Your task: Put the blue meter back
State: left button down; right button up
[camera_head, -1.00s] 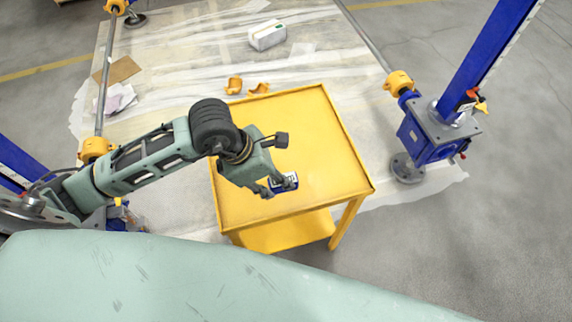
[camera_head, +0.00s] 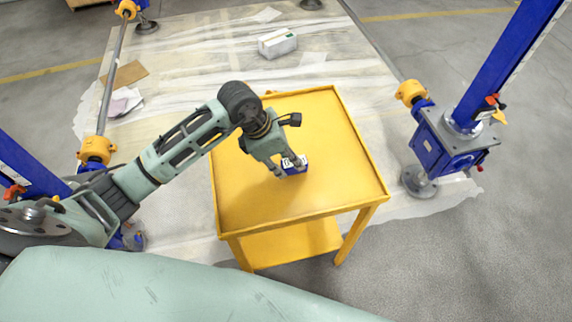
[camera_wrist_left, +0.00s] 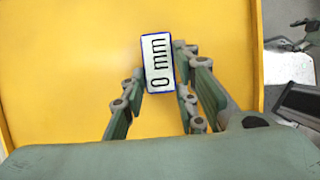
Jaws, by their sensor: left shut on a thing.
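The blue meter (camera_head: 296,166) has a white display face and is over the yellow cart's top (camera_head: 320,125). In the left wrist view the meter (camera_wrist_left: 158,64) reads "0 mm". My left gripper (camera_head: 289,167) is shut on it, with one finger on each side; the wrist view also shows the gripper (camera_wrist_left: 158,80). I cannot tell whether the meter touches the cart top or is held just above it. My right gripper is not in view.
A blue screw jack (camera_head: 445,145) stands right of the cart. A white box (camera_head: 277,43), brown cardboard (camera_head: 125,74) and papers (camera_head: 122,102) lie on the floor sheet behind. The rest of the cart top is bare.

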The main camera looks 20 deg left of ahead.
pick_arm(q)
jog(key=shift+w+f, duration=0.1)
jog(key=shift+f, duration=0.35)
jog(key=shift+r, duration=0.1)
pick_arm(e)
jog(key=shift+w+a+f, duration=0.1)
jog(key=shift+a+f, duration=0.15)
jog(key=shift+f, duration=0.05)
pick_arm(q)
jog(key=c, duration=1.4)
grip_release()
jog(key=shift+a+r, duration=0.1)
jog(key=shift+r, duration=0.1)
jog(key=v, duration=1.1)
jog(key=shift+r, duration=0.3)
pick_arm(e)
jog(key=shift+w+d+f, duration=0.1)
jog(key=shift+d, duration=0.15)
